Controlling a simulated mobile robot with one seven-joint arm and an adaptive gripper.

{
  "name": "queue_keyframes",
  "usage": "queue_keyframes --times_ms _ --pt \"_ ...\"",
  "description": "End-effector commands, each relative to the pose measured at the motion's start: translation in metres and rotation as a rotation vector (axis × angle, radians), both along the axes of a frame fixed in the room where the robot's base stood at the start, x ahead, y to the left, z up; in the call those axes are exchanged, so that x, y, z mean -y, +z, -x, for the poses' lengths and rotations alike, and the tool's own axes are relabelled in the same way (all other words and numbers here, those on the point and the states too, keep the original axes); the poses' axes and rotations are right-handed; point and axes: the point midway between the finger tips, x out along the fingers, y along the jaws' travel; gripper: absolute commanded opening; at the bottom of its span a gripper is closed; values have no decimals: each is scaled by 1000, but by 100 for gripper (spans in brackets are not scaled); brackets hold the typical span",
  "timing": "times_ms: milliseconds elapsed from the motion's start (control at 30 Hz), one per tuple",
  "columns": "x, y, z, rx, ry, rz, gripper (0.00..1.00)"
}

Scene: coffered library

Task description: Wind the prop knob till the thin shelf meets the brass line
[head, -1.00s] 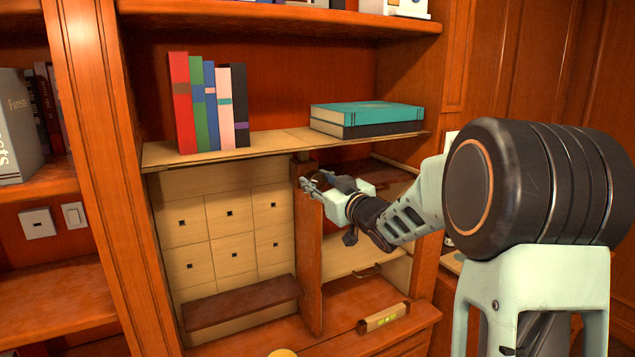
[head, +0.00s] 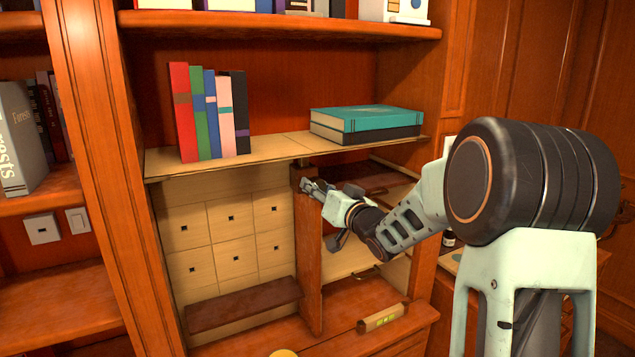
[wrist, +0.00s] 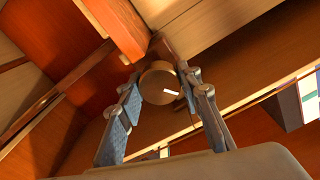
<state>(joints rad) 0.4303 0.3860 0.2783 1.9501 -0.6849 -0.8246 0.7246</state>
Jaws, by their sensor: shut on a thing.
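The thin shelf (head: 270,150) is a pale wood board across the bookcase, bearing books, and its left part looks lower than its right. A dark wood prop (head: 303,173) stands beneath its middle. My gripper (head: 308,186) is at the prop's upper part. In the wrist view the round prop knob (wrist: 155,84), with a white mark, sits between my gripper's fingers (wrist: 160,92), which are shut on it. In the head view my gripper hides the knob. I cannot make out the brass line in either view.
Upright books (head: 210,115) stand on the thin shelf's left part, and two flat books (head: 365,122) lie on its right. Small drawers (head: 232,238) are below left. An upright panel (head: 309,265) stands below the prop. A brass level (head: 381,318) rests on the bottom ledge.

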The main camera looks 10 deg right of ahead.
Motion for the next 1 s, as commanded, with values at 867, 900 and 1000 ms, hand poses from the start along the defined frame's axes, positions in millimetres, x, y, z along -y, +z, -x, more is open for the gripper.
queue_keyframes --times_ms 867,900,1000 --pt "0 -1 0 -102 0 -315 8" --pt "0 -1 0 -102 0 -315 8" --pt "0 -1 0 -102 -1 -314 8"
